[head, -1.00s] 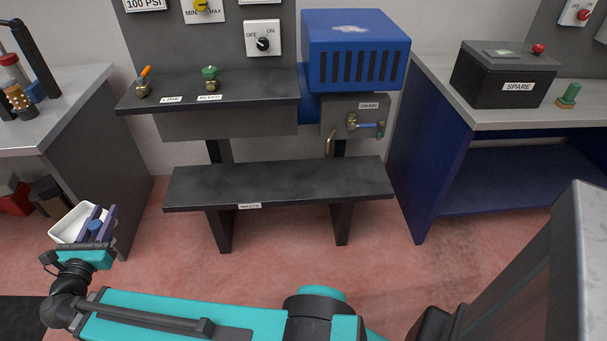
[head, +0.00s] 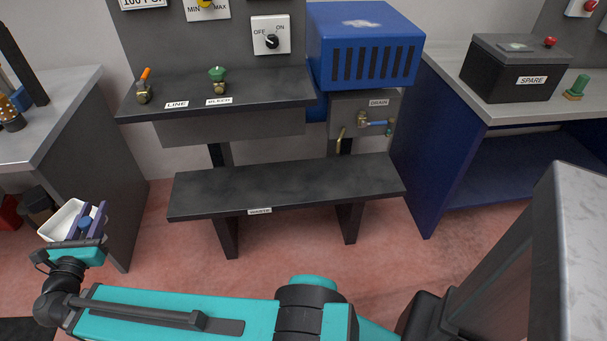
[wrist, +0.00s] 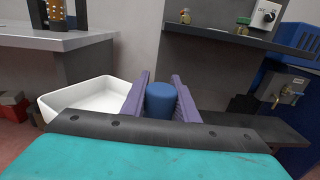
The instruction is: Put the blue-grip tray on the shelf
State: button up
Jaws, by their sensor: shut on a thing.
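The tray (head: 60,219) is a small white open box with a blue grip (head: 86,223). My gripper (head: 93,224) is shut on the blue grip and holds the tray in the air at the lower left of the head view. In the wrist view the blue grip (wrist: 160,99) sits between my two purple fingers, and the white tray (wrist: 48,108) extends to the left. The tray looks empty where its inside shows. The low dark shelf labelled WASTE (head: 300,188) stands at mid-view, to the right of my gripper and apart from it.
Above the low shelf is a dark ledge (head: 240,101) with LINE and BLEED valves. A blue vented box (head: 365,45) and a DRAIN tap (head: 365,121) are at its right. A grey bench (head: 50,115) stands left, another (head: 510,110) right. The low shelf's top is clear.

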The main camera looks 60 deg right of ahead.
jog(key=shift+a, duration=0.2)
jog(key=s+d+f+m+g+h+b, duration=0.1)
jog(key=s+d+f+m+g+b, duration=0.15)
jog(key=d+f+b, duration=0.65)
jog(key=s+d+f+m+g+h+b, duration=0.1)
jog(key=s+d+m+g+b, duration=0.2)
jog(key=d, duration=1.2)
jog(key=s+d+f+m+g+h+b, duration=0.15)
jog(key=d+f+g+b, duration=0.3)
jog(key=d, duration=0.75)
jog(key=s+d+f+m+g+b, duration=0.1)
jog(key=s+d+f+b, duration=0.3)
jog(key=s+d, duration=0.4)
jog(key=s+d+f+m+g+y+b, duration=0.1)
jog(key=s+d+f+g+b, duration=0.3)
jog(key=s+d, duration=0.5)
jog(key=s+d+f+m+g+b, duration=0.3)
jog(key=s+d+f+b, duration=0.2)
jog(key=s+d, duration=0.4)
jog(key=shift+s+f+b, duration=0.2)
jog(key=shift+s+b, duration=0.25)
jog(key=shift+b, duration=0.4)
jog(key=shift+d+y, duration=0.1)
jog(key=shift+y, duration=0.15)
